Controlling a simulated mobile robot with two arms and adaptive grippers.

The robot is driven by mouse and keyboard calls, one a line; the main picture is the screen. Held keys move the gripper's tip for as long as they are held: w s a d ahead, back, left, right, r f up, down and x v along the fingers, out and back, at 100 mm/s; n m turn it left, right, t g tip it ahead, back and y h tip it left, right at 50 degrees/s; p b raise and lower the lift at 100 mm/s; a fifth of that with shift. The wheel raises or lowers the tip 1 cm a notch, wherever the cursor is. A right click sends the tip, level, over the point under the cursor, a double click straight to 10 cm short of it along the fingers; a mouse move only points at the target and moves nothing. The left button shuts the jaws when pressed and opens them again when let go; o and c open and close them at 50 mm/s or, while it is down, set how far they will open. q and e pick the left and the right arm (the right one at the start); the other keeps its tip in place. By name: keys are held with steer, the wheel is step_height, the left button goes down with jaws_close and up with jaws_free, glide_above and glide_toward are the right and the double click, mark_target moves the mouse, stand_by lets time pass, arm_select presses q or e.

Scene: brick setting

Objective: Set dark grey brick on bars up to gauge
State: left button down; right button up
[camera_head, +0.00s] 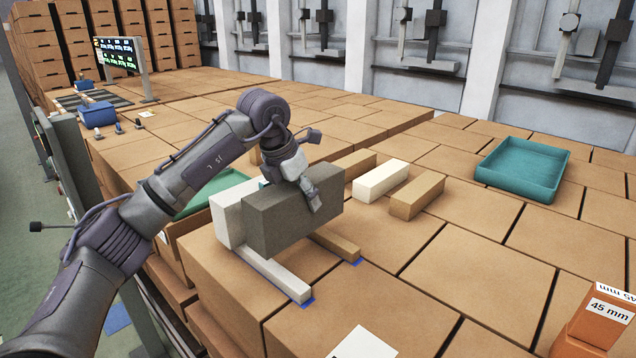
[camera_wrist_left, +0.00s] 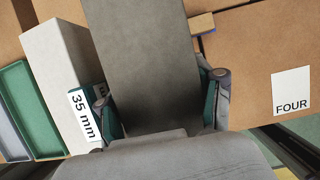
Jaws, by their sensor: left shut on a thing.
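My left gripper (camera_head: 298,187) is shut on the dark grey brick (camera_head: 285,222), with one finger on each side, as the left wrist view shows (camera_wrist_left: 158,100). The brick is level over a pale bar (camera_head: 273,276) and a tan bar (camera_head: 338,245); I cannot tell if it touches them. A white brick (camera_head: 225,216) stands parallel on its left; it also shows in the left wrist view (camera_wrist_left: 62,80). A teal gauge marked "35 mm" (camera_wrist_left: 84,115) is between the two bricks, mostly hidden in the head view. My right gripper is not in view.
Tan (camera_head: 418,194) and white (camera_head: 381,179) blocks lie behind the held brick. A teal tray (camera_head: 548,188) is at back right. An orange block marked "45 mm" (camera_head: 598,318) is at front right. A green tray (camera_head: 215,187) lies behind my arm. The right-hand surface is largely clear.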

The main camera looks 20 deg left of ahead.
arm_select(q)
steer(key=shift+a+f, duration=0.15)
step_height(320, 180, down, 3)
steer(key=shift+p, duration=0.8)
steer(key=shift+f, duration=0.3)
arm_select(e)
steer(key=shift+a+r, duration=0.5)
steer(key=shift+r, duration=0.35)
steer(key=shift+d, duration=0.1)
arm_select(q)
steer(key=shift+f, duration=0.2)
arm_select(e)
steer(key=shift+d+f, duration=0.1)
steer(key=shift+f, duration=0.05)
arm_select(q)
steer(key=shift+f+b, duration=0.25)
steer(key=shift+b, duration=0.1)
steer(key=c, duration=0.5)
jaws_free()
steer(key=shift+f, duration=0.15)
steer(key=o, duration=0.3)
steer(key=shift+s, duration=0.2)
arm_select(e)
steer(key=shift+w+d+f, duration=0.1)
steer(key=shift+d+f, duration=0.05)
